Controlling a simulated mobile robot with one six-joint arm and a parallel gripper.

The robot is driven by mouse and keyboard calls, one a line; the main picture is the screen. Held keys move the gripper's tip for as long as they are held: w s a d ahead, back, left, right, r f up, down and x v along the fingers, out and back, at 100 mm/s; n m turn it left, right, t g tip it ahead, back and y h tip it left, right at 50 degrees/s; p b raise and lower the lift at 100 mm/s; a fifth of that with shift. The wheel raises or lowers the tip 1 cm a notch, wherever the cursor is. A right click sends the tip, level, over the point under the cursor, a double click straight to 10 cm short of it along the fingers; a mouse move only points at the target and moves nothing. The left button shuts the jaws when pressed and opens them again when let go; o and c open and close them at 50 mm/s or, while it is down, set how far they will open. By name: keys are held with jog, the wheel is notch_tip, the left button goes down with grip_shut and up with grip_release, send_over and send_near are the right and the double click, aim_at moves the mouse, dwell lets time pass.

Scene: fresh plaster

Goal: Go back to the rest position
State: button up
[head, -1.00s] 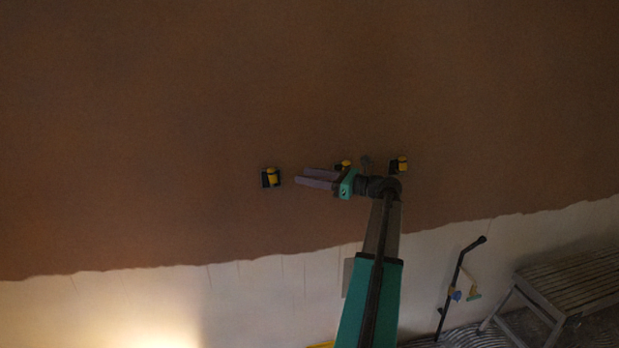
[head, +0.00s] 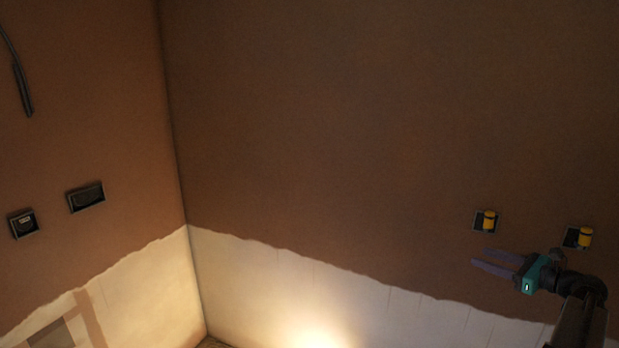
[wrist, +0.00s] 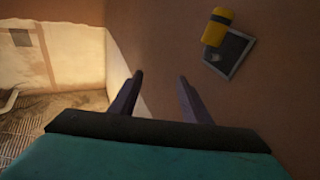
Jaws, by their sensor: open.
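My gripper (head: 494,262) is at the right of the head view, fingers pointing left and spread apart with nothing between them. In the wrist view its two dark purple fingers (wrist: 160,98) also stand apart and empty. A yellow piece (head: 489,220) sits at a dark wall box (head: 478,224) just above the fingers in the head view. In the wrist view a yellow piece (wrist: 217,27) and a dark square box (wrist: 234,55) are to the right of the fingers, apart from them.
The left wall holds two dark boxes (head: 86,197) (head: 24,223) and a hanging cable (head: 22,85). Brown plaster ends raggedly above a pale lower wall (head: 260,275). The wrist view shows a ridged floor (wrist: 50,118).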

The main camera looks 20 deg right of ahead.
jog(key=w+a+f+n+g+y, duration=0.1)
jog(key=w+a+f+n+g, duration=0.2)
jog(key=a+f, duration=0.75)
jog(key=w+a+f+n+g+y, duration=0.1)
jog(key=w+a+f+n+g, duration=0.2)
jog(key=a+f, duration=0.75)
jog(key=s+a+f+n+g, duration=0.3)
jog(key=a+f, duration=0.5)
jog(key=f, duration=0.1)
jog(key=s+a+f+n+g, duration=0.2)
jog(key=a+f+n, duration=0.2)
jog(key=a+f, duration=0.45)
jog(key=s+a+f+n+g+h, duration=0.2)
jog(key=s+a+f+n+g, duration=0.45)
jog(key=s+a+f, duration=0.55)
jog(key=s+a+f+n+g+h, duration=0.1)
jog(key=s+f+n+h, duration=0.1)
jog(key=s+n, duration=0.3)
jog(key=s+a+f+n+g+h, duration=0.2)
jog(key=s+n, duration=0.4)
jog(key=s, duration=0.7)
notch_tip(320, 180, down, 3)
jog(key=shift+a+r+h, duration=0.2)
jog(key=shift+h, duration=0.5)
jog(key=shift+n, duration=0.25)
